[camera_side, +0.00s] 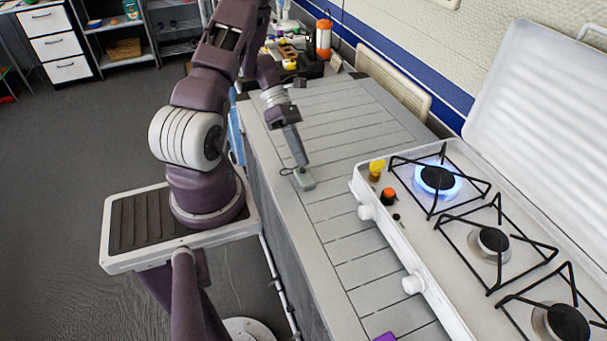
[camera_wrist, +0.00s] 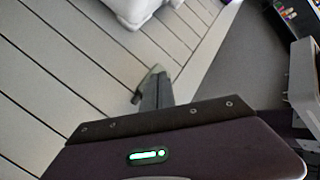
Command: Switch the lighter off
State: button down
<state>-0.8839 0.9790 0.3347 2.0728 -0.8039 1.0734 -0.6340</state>
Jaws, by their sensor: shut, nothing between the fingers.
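The white stove (camera_side: 375,215) stands right of centre in the side view, its lid open. A blue flame burns around its far burner (camera_side: 437,178). An orange-red knob (camera_side: 388,195) and a yellow knob (camera_side: 377,168) are near that burner. I cannot tell which part is the lighter. My gripper (camera_side: 301,163) points down over the slatted counter, left of the stove and apart from its knobs. Its closed, empty fingers show in the wrist view (camera_wrist: 154,88). A small grey-green block (camera_side: 304,181) is right by the fingertips; contact is unclear.
The slatted counter (camera_side: 345,245) is mostly clear. A purple item (camera_side: 385,337) lies at its near end. An orange-and-white canister (camera_side: 323,38) and clutter stand at the far end. Black burner grates rise from the stove top. A white object (camera_wrist: 130,8) is cut off in the wrist view.

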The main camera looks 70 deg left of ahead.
notch_tip(320, 180, up, 6)
dwell(0.5)
notch_tip(320, 180, up, 6)
jog(key=m+g+y, duration=0.1)
jog(key=m, duration=0.4)
send_over(301, 169)
jog(key=w+d, duration=0.2)
jog(key=d, duration=0.2)
jog(key=d+r+m+g+y, duration=0.1)
jog(key=d+r+m+y, duration=0.2)
jog(key=d+r+m, duration=0.55)
jog(key=s+d+r+m+t+y, duration=0.5)
jog(key=s+m, duration=0.5)
jog(key=m, duration=0.6)
jog(key=shift+d+r+t, duration=0.3)
jog(key=shift+d+r, duration=0.5)
jog(key=shift+d, duration=0.35)
